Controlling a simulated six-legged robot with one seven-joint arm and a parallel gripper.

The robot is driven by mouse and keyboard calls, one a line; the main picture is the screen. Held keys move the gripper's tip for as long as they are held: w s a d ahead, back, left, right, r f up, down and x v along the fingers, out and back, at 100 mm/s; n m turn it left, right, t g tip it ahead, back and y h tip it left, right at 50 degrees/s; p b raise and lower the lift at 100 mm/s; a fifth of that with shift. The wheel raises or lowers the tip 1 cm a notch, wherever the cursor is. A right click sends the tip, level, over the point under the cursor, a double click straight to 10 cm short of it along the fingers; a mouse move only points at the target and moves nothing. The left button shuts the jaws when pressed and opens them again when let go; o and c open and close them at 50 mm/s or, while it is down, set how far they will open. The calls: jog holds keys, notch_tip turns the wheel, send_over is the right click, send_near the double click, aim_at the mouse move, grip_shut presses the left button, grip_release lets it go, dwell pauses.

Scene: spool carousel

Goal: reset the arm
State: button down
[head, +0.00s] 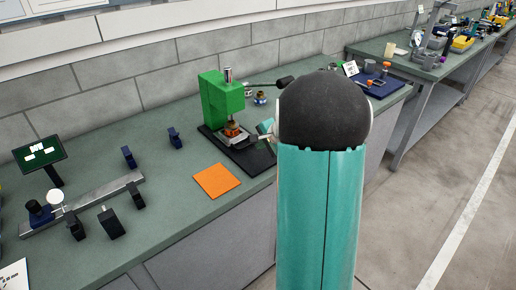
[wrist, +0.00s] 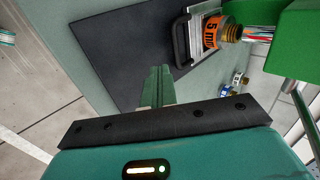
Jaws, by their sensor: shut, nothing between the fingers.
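My gripper (wrist: 158,74) is shut and empty in the wrist view, its greenish fingers together over the dark base plate (wrist: 125,45). Beside the fingertips is a block with a dark handle (wrist: 181,42) and an orange "5 mm" label (wrist: 211,33), next to a brass-coloured part (wrist: 231,32). I cannot tell whether the fingers touch the handle. In the head view my teal arm with its black joint hides most of the gripper. The green machine (head: 222,100) stands on its dark base just left of the arm.
An orange square mat (head: 216,180) lies on the grey-green bench (head: 180,215). A metal rail (head: 95,200) with dark blocks and a small screen (head: 40,153) are at left. A blue tray (head: 378,88) is right, behind the arm. Small jars (head: 260,97) stand behind the machine.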

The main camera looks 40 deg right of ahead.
jog(key=v, duration=0.7)
